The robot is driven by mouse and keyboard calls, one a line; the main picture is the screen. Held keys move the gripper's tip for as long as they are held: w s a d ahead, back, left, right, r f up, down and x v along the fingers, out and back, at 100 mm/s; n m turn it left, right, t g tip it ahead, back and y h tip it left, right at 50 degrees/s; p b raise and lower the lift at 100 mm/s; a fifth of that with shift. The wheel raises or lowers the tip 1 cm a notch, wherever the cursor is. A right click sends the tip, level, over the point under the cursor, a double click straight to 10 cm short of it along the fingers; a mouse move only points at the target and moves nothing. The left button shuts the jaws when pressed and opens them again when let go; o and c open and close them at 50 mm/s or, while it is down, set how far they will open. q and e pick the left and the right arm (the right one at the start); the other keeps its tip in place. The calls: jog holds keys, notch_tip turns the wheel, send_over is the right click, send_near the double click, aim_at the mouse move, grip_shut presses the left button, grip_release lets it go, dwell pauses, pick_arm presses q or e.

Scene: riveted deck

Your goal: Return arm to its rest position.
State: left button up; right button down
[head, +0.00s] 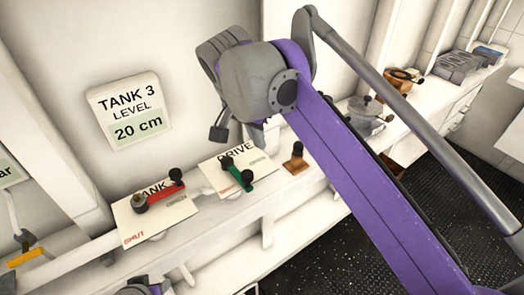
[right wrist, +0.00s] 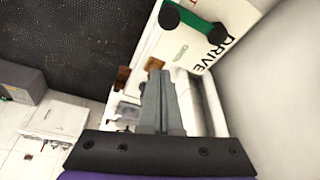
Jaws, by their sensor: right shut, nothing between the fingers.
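My right arm (head: 365,190), purple and grey, reaches in from the lower right of the head view. Its right gripper (head: 221,130) hangs in front of the white wall, above the DRIVE plate (head: 212,178). In the right wrist view the gripper's fingers (right wrist: 161,95) are together with nothing between them. The DRIVE plate with its green lever (right wrist: 195,20) is beyond them, apart from the fingers. A small grey and purple part of my own body shows at the bottom edge of the head view; no left gripper fingers can be made out.
A TANK plate (head: 130,222) with a red lever (head: 165,196) lies on the white ledge, left of DRIVE. A brown-orange fitting (head: 296,160) and a metal pot (head: 368,115) stand further right. The wall sign (head: 130,110) reads TANK 3 LEVEL 20 cm. The dark floor (head: 440,215) is clear.

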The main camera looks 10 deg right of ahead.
pick_arm(q)
jog(key=shift+w+r, duration=0.1)
jog(key=shift+r, duration=0.2)
pick_arm(e)
jog(key=s+d+f+n+t+y, duration=0.1)
jog(key=s+d+f+n, duration=0.1)
jog(key=s+f, duration=0.3)
jog(key=s+d+f+n+t+y, duration=0.1)
jog(key=s+f+n, duration=0.3)
jog(key=f, duration=0.8)
jog(key=s+d+f+n+t+y, duration=0.1)
jog(key=s+d+f+n, duration=0.2)
jog(key=s+f, duration=0.3)
notch_tip(320, 180, down, 2)
jog(key=shift+s+d+f+n, duration=0.15)
jog(key=shift+s+d+n, duration=0.1)
jog(key=shift+s+n, duration=0.05)
